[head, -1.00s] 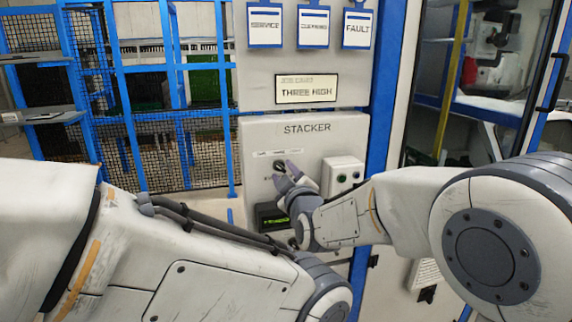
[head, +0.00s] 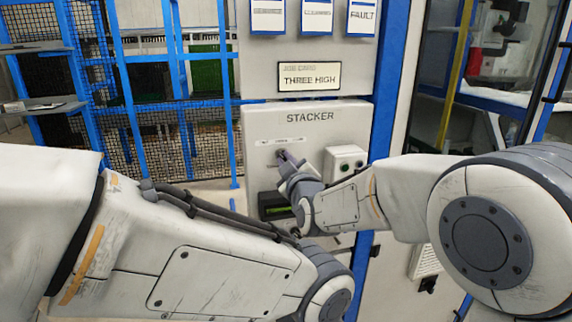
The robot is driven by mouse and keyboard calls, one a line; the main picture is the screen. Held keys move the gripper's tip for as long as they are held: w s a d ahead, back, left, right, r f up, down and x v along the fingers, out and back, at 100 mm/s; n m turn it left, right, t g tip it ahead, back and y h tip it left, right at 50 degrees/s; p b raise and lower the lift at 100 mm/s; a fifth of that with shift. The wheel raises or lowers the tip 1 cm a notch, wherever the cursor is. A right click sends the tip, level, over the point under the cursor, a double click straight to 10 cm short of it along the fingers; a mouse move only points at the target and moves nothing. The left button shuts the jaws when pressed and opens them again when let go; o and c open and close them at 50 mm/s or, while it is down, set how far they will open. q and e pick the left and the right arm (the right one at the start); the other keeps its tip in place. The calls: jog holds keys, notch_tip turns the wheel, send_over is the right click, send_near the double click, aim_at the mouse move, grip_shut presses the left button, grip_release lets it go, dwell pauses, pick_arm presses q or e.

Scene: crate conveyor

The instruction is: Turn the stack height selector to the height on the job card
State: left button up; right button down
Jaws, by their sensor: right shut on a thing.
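The job card (head: 309,76) on the upper panel reads "THREE HIGH". Below it is the white stacker panel (head: 258,128), labelled "STACKER". The stack height selector (head: 279,154) is a small dark knob on this panel, under a small label strip that is too small to read. My right gripper (head: 284,157) is at the selector with its fingers shut on it. The fingers and wrist hide most of the knob, so I cannot tell where it points. My left arm crosses the lower left of the view; its gripper does not show.
A white button box (head: 345,161) sticks out just right of the selector. A dark display (head: 270,205) with a green strip sits below it. Signs including "FAULT" (head: 362,16) hang above. Blue-framed mesh fencing (head: 130,110) stands at left, and a glazed cabinet at right.

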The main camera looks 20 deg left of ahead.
jog(key=m+b, duration=0.1)
jog(key=b, duration=0.1)
jog(key=m+b, duration=0.3)
jog(key=b, duration=0.1)
jog(key=shift+f+m, duration=0.25)
jog(key=shift+m, duration=0.05)
jog(key=m+b, duration=0.2)
jog(key=shift+r+m+b, duration=0.1)
jog(key=shift+m+b, duration=0.2)
jog(key=shift+b, duration=0.05)
jog(key=shift+r+m+b, duration=0.15)
jog(key=shift+m+b, duration=0.3)
jog(key=shift+m, duration=0.05)
jog(key=c, duration=0.9)
grip_release()
